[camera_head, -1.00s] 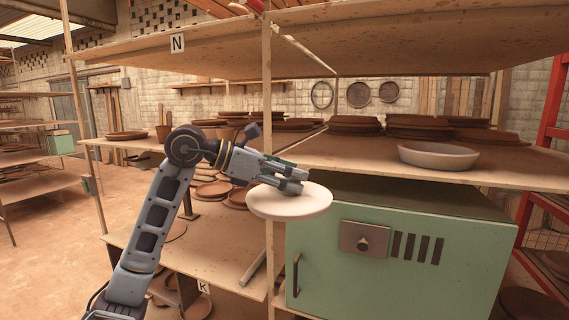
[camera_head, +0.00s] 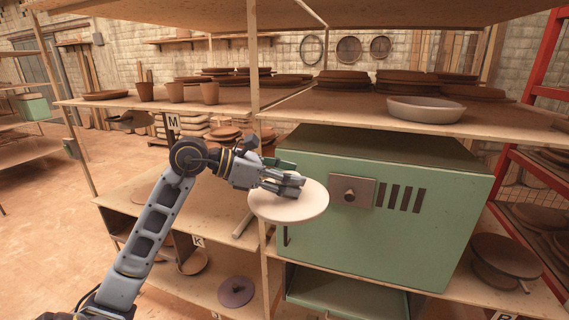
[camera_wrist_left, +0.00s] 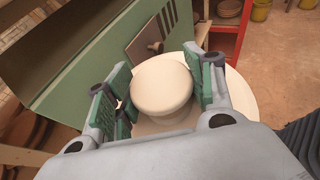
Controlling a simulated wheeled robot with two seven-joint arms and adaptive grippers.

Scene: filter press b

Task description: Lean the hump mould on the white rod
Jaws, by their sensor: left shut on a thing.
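The hump mould (camera_head: 288,210) is a round off-white disc with a thick round knob, seen closely in the left wrist view (camera_wrist_left: 162,84). My left gripper (camera_head: 290,184) is shut on this knob, with a green-padded finger on each side. The disc hangs nearly level, slightly tilted, in front of the shelf post and the green cabinet's left part. A pale rod-like piece (camera_head: 243,222) shows on the middle shelf just left of the disc; it may be the white rod, and I cannot tell how it is fixed. My right gripper is out of view.
The green cabinet (camera_head: 400,235) with a handle plate and vents stands close on the right. The upper shelf (camera_head: 330,107) holds brown moulds and a pale oval dish (camera_head: 426,109). A wooden post (camera_head: 254,60) rises behind the arm. The middle shelf (camera_head: 150,190) has bare room at left.

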